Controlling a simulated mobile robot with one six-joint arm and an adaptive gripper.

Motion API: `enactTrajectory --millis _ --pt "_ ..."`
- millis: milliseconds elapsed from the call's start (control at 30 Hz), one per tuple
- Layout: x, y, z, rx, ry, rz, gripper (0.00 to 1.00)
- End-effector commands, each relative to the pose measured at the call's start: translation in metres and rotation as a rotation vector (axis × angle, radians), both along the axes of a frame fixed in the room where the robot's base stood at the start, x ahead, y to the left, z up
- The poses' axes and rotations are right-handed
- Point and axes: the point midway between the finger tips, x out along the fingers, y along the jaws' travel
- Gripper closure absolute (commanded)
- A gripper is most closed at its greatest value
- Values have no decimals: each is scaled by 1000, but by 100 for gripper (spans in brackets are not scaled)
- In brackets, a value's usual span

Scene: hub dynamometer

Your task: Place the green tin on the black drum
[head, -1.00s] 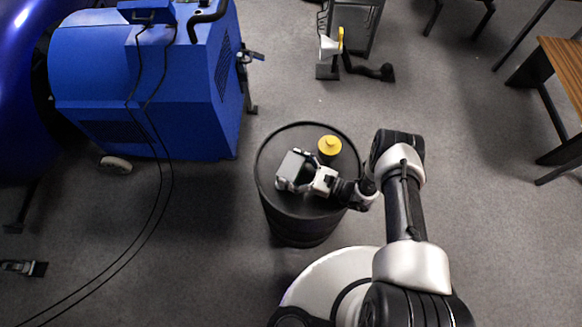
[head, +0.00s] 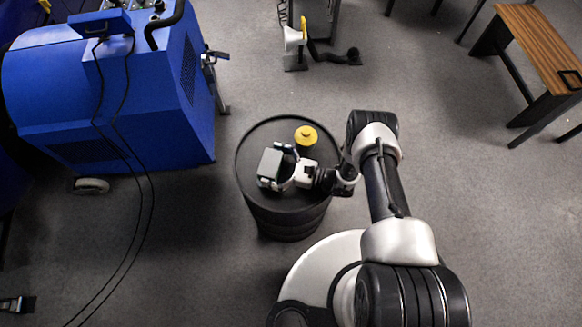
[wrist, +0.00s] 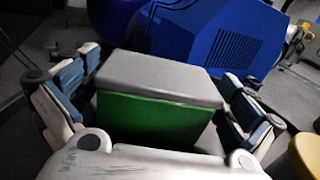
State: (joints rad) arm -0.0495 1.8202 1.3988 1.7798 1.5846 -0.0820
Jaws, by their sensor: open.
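The green tin (wrist: 155,122), a box with a grey lid, is between the fingers of my gripper in the wrist view. In the head view its grey lid (head: 269,165) shows over the left part of the black drum's top. The black drum (head: 290,215) stands upright on the floor. My gripper (head: 281,167) is open around the tin, a finger on each side, with gaps showing in the wrist view. The tin appears to stand on the drum top; its bottom edge is hidden by my gripper.
A yellow round object (head: 306,136) stands on the drum behind my gripper, close to it. A big blue machine (head: 120,95) with black cables is at the left. A wooden-topped bench (head: 535,45) is at the far right.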

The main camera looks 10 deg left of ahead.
Motion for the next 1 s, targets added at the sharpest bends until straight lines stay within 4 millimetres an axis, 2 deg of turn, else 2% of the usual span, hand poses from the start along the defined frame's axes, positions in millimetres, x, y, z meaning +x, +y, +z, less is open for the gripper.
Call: enactTrajectory --millis 33,300,500,633,867,1000 --pt "-2 -13 -3 -4 8 -7 0" --pt "-12 -74 0 -2 8 -7 0" --pt "-17 -106 1 1 6 -2 0" --pt "-19 -115 1 2 6 0 0" --pt "-18 -118 3 0 3 6 0" --pt "-7 -120 22 -21 -30 45 0"
